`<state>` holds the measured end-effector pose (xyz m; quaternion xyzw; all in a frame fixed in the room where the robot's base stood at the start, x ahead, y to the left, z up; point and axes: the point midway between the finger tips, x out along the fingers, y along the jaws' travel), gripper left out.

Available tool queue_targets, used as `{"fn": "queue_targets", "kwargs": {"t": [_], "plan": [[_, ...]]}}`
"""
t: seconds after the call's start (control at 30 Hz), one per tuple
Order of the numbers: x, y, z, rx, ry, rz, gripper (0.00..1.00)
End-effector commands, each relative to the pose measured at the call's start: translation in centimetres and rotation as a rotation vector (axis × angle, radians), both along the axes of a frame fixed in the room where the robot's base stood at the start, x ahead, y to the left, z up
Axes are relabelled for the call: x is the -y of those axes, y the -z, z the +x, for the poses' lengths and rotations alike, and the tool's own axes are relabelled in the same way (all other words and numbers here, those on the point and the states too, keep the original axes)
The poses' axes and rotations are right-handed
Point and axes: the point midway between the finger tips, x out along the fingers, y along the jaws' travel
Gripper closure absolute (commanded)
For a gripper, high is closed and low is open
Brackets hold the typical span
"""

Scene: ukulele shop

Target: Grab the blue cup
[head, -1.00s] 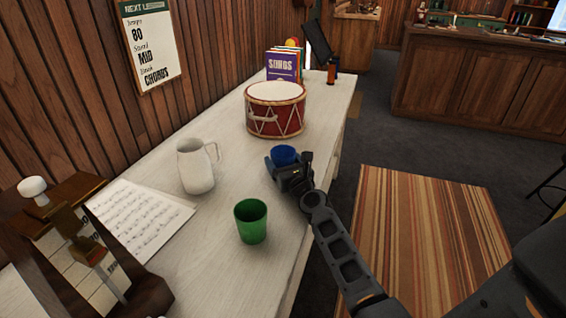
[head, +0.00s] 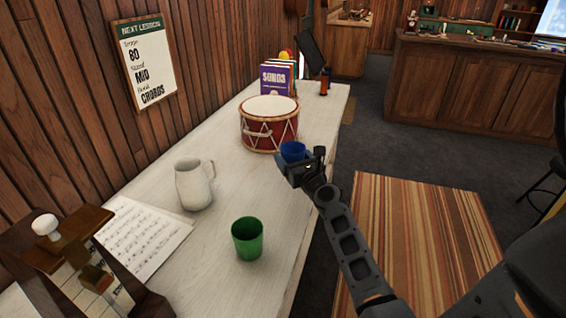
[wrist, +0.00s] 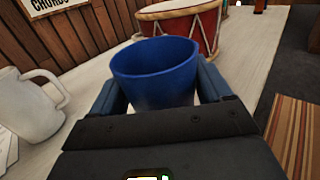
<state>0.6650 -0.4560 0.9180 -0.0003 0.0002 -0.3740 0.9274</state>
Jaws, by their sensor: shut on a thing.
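The blue cup (head: 292,151) is held upright in my gripper (head: 297,160), near the right edge of the white table, just in front of the drum. In the wrist view the blue cup (wrist: 156,72) sits between the two fingers of my gripper (wrist: 160,92), one finger against each side. The gripper is shut on it. The cup's lower part is partly hidden by the gripper in the head view. Whether its base is clear of the table is hard to tell.
A red drum (head: 269,130) stands behind the cup. A white pitcher (head: 193,187) and a green cup (head: 247,241) stand to the left and nearer on the table (head: 205,240). Sheet music (head: 143,236) lies near the wall. A striped rug (head: 420,235) covers floor at right.

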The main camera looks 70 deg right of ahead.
Motion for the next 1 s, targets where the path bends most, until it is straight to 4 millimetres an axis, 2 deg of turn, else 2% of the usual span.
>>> {"fn": "queue_targets", "kwargs": {"t": [0.5, 1.0], "plan": [[2.7, -3.0, -4.1, 0.001, 0.002, -0.001, 0.55], [3.9, -4.2, -5.8, 0.001, 0.001, -0.001, 0.55]]}}
